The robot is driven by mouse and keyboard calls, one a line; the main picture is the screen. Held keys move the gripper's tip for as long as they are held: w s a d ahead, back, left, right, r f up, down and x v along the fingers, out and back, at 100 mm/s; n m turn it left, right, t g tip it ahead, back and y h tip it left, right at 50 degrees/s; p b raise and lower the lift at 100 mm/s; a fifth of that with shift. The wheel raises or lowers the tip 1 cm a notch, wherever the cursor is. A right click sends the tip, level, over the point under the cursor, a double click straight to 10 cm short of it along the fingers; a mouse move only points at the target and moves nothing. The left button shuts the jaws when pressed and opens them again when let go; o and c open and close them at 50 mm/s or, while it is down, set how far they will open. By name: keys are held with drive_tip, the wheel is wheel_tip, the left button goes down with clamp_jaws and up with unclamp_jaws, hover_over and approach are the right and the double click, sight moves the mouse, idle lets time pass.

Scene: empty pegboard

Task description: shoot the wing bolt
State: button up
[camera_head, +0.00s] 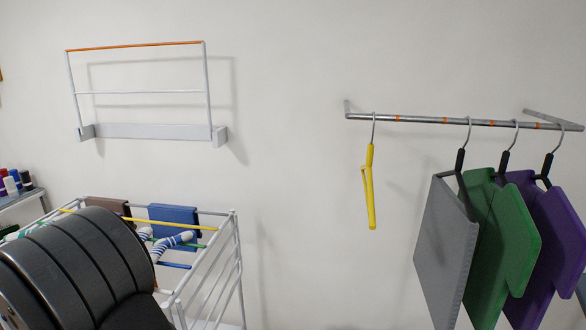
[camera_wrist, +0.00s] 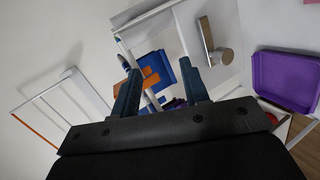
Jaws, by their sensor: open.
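I cannot make out a wing bolt for certain in either view. In the wrist view, my gripper (camera_wrist: 160,66) is open, its two dark fingers apart. An orange piece (camera_wrist: 151,76) shows between the fingers, and I cannot tell whether it touches them. A grey metal bar with a round stub (camera_wrist: 217,50) is beyond the right finger, apart from it. The white drying rack (camera_head: 238,250) stands at the lower middle of the head view. My dark arm covers its left part there, and the gripper's fingers do not show in that view.
A blue cloth (camera_head: 173,214) and striped socks (camera_head: 172,241) hang on the rack. A white wall frame (camera_head: 150,131) is above. On the right, a metal rail (camera_head: 440,121) carries a yellow hanger (camera_head: 370,190) and grey, green and purple cloths. A purple tray (camera_wrist: 285,85) shows in the wrist view.

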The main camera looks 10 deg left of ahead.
drive_tip(key=shift+w+r+m, duration=0.1)
drive_tip(key=shift+w+m, duration=0.15)
drive_tip(key=shift+m, duration=0.05)
idle(0.4)
drive_tip(key=s+a+f+n+t+y, duration=0.1)
drive_tip(key=s+f+n+t, duration=0.3)
drive_tip(key=s+n, duration=0.65)
drive_tip(key=s+a+f+n+t+y, duration=0.1)
drive_tip(key=s+f+n, duration=0.5)
drive_tip(key=n, duration=0.7)
drive_tip(key=w, duration=1.6)
drive_tip(key=shift+r, duration=0.4)
drive_tip(key=shift+d, duration=0.1)
